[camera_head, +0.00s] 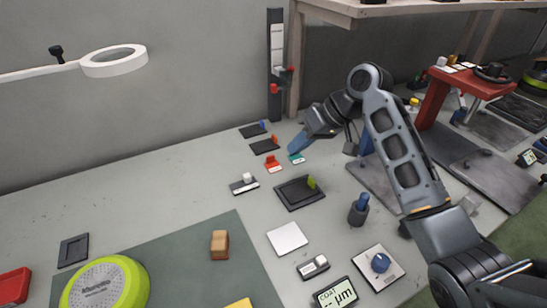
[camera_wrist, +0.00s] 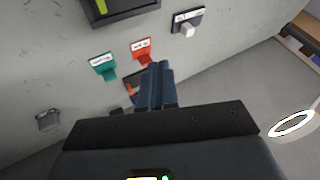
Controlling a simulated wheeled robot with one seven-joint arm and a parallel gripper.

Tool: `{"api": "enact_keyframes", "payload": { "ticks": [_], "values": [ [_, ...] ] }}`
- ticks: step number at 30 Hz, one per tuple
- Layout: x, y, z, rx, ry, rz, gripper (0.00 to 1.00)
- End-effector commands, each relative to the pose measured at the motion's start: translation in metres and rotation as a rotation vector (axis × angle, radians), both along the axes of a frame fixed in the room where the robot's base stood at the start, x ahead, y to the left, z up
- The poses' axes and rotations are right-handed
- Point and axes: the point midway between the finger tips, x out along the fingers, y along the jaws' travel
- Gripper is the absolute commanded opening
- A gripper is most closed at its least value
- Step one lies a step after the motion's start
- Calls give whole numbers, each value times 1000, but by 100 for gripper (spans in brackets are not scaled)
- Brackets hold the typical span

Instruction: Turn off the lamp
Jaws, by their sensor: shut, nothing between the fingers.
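The lamp is a white ring lamp (camera_head: 113,61) on a white arm at the upper left of the head view. It also shows as a bright ring (camera_wrist: 292,124) at the right edge of the wrist view. My gripper (camera_head: 293,150) is shut and empty, low over the back of the table. In the wrist view its fingers (camera_wrist: 155,72) point toward a red labelled switch (camera_wrist: 142,50), with a teal labelled switch (camera_wrist: 103,66) to the left and a black switch with a white knob (camera_wrist: 188,23) to the upper right. I cannot tell whether the fingers touch anything.
A black panel with a green lever (camera_head: 300,192) lies in front of the red and teal switches. Black sliders (camera_head: 264,147) lie behind them. A blue-knobbed dial (camera_head: 380,264), a display (camera_head: 336,295) and a green mat (camera_head: 180,270) are nearer. The back left table is clear.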

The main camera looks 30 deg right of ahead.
Motion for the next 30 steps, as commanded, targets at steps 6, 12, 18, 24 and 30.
{"api": "enact_keyframes", "payload": {
  "ticks": [6, 12, 18, 24, 30],
  "values": [
    [12, 17, -27, 1, 3, 2, 0],
    [27, 35, -59, 0, 4, 2, 0],
    [35, 59, -73, 0, -1, 3, 0],
    [35, 79, -74, -2, -1, 1, 0],
    [35, 85, -75, 0, 0, 1, 0]
  ]
}}
